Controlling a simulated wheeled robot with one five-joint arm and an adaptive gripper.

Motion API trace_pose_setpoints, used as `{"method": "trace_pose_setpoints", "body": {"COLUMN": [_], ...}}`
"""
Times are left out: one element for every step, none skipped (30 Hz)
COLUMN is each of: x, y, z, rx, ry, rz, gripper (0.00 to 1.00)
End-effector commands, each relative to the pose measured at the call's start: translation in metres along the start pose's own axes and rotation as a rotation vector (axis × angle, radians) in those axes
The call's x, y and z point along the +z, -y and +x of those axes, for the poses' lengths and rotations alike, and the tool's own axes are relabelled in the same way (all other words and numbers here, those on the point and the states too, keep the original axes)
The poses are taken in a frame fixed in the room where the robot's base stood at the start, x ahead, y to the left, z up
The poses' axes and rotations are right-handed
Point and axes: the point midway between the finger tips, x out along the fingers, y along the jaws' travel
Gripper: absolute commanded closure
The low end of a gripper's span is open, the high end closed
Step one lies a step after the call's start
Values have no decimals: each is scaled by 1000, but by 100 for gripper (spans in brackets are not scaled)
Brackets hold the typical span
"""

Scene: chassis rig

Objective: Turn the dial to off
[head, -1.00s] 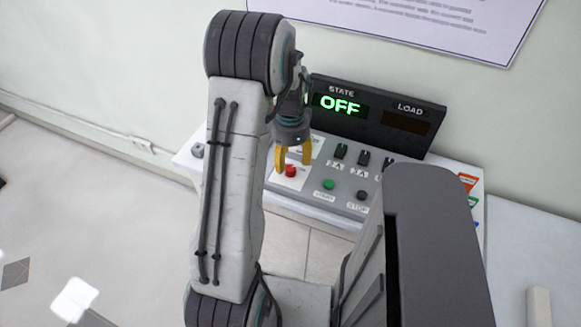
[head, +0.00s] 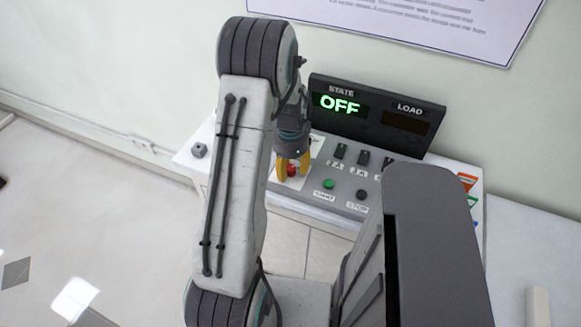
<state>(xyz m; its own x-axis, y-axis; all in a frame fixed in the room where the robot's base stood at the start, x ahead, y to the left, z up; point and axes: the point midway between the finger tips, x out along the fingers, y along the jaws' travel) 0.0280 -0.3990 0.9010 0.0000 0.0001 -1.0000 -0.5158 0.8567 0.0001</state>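The grey control panel (head: 345,182) stands on a white table by the wall. Its STATE display (head: 340,104) reads OFF in green. A red round control (head: 291,170) sits at the panel's left end, and I cannot tell whether it is the dial. My gripper (head: 293,172) points down there, its yellow fingers on either side of the red control. Whether the fingers touch it is too small to see. The fingers partly hide the control, and my arm covers some of the panel's left side.
A green button (head: 328,184), a black STOP button (head: 362,195) and several black switches (head: 340,151) are close on the right. The LOAD display (head: 405,122) is dark. A grey hex-shaped piece (head: 198,150) is on the table's left end.

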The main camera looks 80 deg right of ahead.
Motion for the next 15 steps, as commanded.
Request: {"method": "trace_pose_setpoints", "body": {"x": [0,0,0,0,0,0,0,0,0,0,0,0,0,0,0], "y": [0,0,0,0,0,0,0,0,0,0,0,0,0,0,0], "z": [0,0,0,0,0,0,0,0,0,0,0,0,0,0,0], "rx": [0,0,0,0,0,0,0,0,0,0,0,0,0,0,0], "ry": [0,0,0,0,0,0,0,0,0,0,0,0,0,0,0], "rz": [0,0,0,0,0,0,0,0,0,0,0,0,0,0,0], "gripper": [64,67,70,73,76,79,82,84,88,91,93,97,100,100,100]}}
